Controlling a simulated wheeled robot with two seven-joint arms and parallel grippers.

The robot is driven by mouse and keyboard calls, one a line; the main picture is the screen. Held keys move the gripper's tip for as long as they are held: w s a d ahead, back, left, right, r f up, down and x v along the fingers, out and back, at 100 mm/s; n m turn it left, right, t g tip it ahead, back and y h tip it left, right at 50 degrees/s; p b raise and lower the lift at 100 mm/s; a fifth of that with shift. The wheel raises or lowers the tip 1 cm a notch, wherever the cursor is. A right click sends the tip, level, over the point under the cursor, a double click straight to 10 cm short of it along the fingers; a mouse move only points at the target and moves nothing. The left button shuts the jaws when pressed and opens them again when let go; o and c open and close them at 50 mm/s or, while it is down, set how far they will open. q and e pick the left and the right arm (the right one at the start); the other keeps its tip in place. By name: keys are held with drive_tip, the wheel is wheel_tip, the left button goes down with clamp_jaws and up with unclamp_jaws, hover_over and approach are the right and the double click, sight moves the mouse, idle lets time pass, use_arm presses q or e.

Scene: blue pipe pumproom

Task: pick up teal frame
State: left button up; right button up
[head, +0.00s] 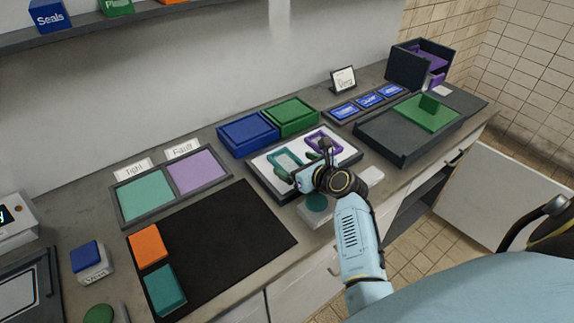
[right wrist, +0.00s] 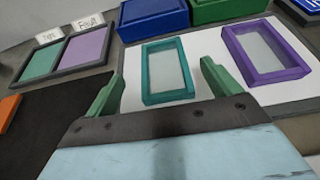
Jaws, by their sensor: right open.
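The teal frame (right wrist: 145,76) is a rectangular frame with a pale inside, lying flat on a white sheet in a dark tray. In the head view the teal frame (head: 284,160) is partly covered by my right gripper. My right gripper (head: 302,168) is over the tray. In the right wrist view its green fingers (right wrist: 158,88) are apart, with the teal frame ahead and between them, and nothing is held. A purple frame (right wrist: 266,50) lies to the right of the teal one, also in the head view (head: 322,142). My left gripper is not in view.
A blue box (head: 248,135) and a green box (head: 291,116) stand behind the tray. A dark mat (head: 225,230) with orange and teal blocks lies at left. A two-part tray (head: 172,187) with teal and lilac fields stands behind it.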

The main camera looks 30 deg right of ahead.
sight(285, 158)
drive_tip(key=shift+d+b+x, duration=0.2)
drive_tip(key=shift+b+x, duration=0.55)
drive_tip(key=shift+x, duration=2.35)
drive_tip(key=c, duration=1.1)
